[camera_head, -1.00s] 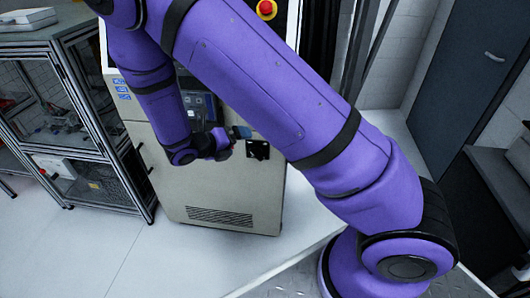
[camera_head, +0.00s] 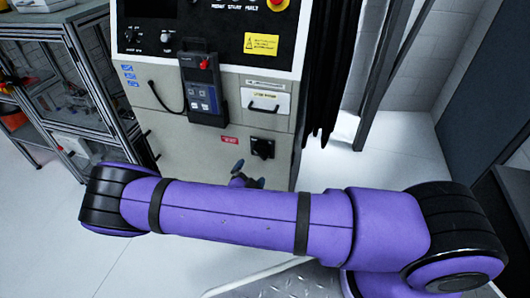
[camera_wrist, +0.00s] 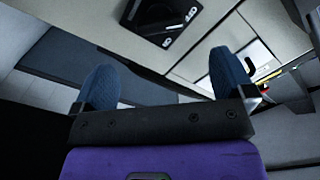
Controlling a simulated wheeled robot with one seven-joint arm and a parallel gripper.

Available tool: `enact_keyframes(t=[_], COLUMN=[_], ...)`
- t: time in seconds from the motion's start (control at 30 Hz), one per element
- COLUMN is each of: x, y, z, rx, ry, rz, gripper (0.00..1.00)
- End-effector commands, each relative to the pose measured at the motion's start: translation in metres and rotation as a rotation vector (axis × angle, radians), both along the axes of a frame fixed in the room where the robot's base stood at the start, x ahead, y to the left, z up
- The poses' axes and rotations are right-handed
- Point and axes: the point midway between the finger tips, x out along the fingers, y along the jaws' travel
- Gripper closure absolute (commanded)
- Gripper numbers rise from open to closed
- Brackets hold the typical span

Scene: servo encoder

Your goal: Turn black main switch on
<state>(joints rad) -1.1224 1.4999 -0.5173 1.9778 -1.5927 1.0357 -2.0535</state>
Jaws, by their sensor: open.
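The black main switch (camera_head: 262,148) is a square black plate with a knob on the lower right of the beige machine front. It also shows at the top of the wrist view (camera_wrist: 160,17), tilted and partly cut off by the frame edge. My gripper (camera_head: 240,167) is just below and left of the switch in the head view, mostly hidden behind my purple arm. In the wrist view its two blue fingers (camera_wrist: 165,72) are spread wide with nothing between them. The switch lies beyond the fingertips, apart from them.
The beige machine (camera_head: 180,140) carries a black control panel (camera_head: 215,40), a hanging handheld pendant (camera_head: 203,90) and a drawer handle (camera_head: 263,107) above the switch. A framed glass cabinet (camera_head: 75,90) stands at left. White floor (camera_head: 60,230) is clear at lower left.

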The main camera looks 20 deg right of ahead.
Motion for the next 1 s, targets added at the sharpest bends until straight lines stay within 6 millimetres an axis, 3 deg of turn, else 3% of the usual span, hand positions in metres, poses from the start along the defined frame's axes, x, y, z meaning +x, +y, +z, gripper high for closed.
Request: enact_keyframes(t=[0.17, 0.7, 1.0], x=[0.008, 0.076, 0.088], y=[-0.006, -0.055, -0.063], z=[-0.002, -0.001, -0.001], rx=[-0.013, -0.009, -0.009], ry=[0.006, 0.004, 0.004], rz=[0.007, 0.005, 0.006], gripper=[0.00, 0.00, 0.00])
